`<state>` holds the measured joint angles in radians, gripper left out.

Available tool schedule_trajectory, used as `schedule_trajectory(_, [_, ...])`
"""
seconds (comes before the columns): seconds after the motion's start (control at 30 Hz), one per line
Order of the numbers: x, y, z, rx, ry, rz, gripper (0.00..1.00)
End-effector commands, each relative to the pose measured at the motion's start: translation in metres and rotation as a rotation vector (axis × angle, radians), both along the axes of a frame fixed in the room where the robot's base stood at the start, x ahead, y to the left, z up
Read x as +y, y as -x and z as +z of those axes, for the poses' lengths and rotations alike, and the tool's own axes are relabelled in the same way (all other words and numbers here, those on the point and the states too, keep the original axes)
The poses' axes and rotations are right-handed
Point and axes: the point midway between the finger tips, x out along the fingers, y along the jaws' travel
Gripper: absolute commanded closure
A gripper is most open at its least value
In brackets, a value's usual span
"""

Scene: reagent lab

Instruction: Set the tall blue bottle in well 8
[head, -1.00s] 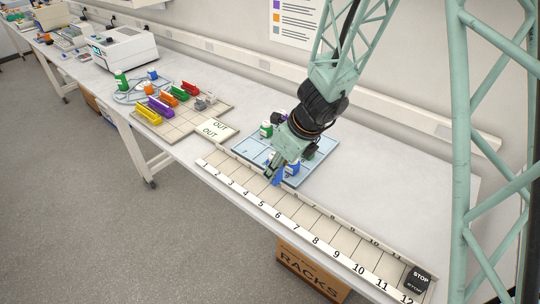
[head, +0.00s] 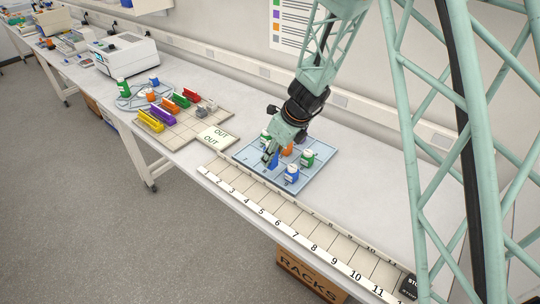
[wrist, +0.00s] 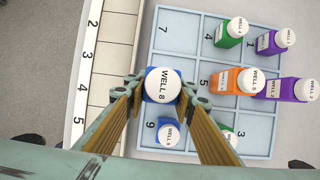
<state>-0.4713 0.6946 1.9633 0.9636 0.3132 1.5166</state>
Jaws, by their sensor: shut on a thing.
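My gripper (head: 269,159) is shut on a blue bottle with a white cap marked WELL 8 (wrist: 163,85). The bottle also shows in the head view (head: 274,161), partly hidden by the fingers. It is over the left column of the blue numbered tray (wrist: 180,48), between the cells marked 7 and 9. The cell under it is hidden, and I cannot tell whether its base touches the tray. A second blue bottle, capped WELL 9 (wrist: 168,133), stands in cell 9, just below my gripper in the wrist view.
The tray also holds an orange bottle (wrist: 229,80), a green bottle (wrist: 230,34) and purple bottles (wrist: 287,89). A numbered strip (head: 300,232) runs along the bench front with a black STOP block (head: 408,287). A board with coloured racks (head: 185,125) lies left.

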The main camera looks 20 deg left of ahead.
Motion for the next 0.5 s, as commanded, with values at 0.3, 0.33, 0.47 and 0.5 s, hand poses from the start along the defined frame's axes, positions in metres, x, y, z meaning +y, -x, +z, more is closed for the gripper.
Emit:
schedule_trajectory(0.3, [0.014,-0.032,-0.002,-0.001,-0.001,0.001,0.87])
schedule_trajectory(0.33, [0.014,-0.033,-0.003,0.000,0.000,0.001,0.87])
schedule_trajectory(0.47, [0.015,-0.035,-0.004,0.000,0.000,0.000,0.87])
schedule_trajectory(0.5, [0.015,-0.035,-0.004,0.000,0.000,0.000,0.87])
